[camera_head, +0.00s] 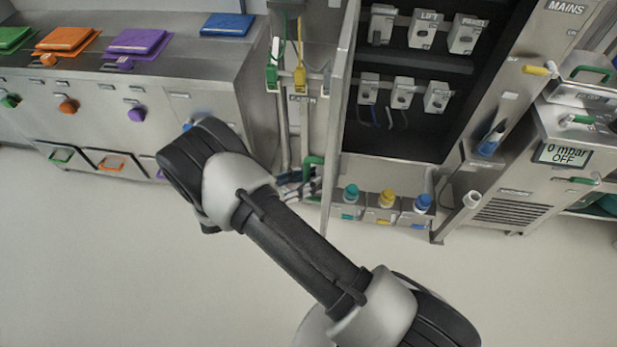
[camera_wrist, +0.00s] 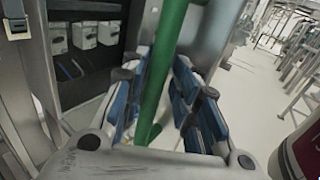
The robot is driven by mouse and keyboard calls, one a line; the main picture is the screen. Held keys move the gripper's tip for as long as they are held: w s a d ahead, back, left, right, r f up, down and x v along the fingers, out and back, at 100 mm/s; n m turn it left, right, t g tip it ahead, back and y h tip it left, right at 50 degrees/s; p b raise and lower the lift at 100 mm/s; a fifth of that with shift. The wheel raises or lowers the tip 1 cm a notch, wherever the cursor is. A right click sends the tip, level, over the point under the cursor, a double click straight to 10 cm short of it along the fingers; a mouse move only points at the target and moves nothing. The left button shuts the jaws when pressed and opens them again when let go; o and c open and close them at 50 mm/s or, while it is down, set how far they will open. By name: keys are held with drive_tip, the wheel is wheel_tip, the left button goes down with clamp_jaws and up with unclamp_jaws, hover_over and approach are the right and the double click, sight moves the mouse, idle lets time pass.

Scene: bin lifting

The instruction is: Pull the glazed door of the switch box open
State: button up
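The switch box (camera_head: 408,60) stands right of centre in the head view, its dark inside with breakers uncovered. Its door (camera_head: 338,115) is seen nearly edge-on, swung out at the box's left side. The green door handle (camera_head: 313,160) is on the door's outer face. In the wrist view the green handle bar (camera_wrist: 161,75) runs upright between the blue-padded fingers of my gripper (camera_wrist: 161,72). The fingertips sit close on both sides of it and look shut on it.
A steel counter (camera_head: 215,95) with coloured lids stands at the left. Three bottles with coloured caps (camera_head: 386,199) stand in holders below the box. A machine with a display (camera_head: 566,153) is at the right. The floor (camera_head: 130,260) in front is clear.

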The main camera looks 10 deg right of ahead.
drive_tip(key=shift+o, duration=0.5)
drive_tip(key=shift+w, duration=0.1)
drive_tip(key=shift+a, duration=0.1)
drive_tip(key=shift+a, duration=0.35)
drive_tip(key=v, duration=1.1)
drive_tip(key=shift+a, duration=0.1)
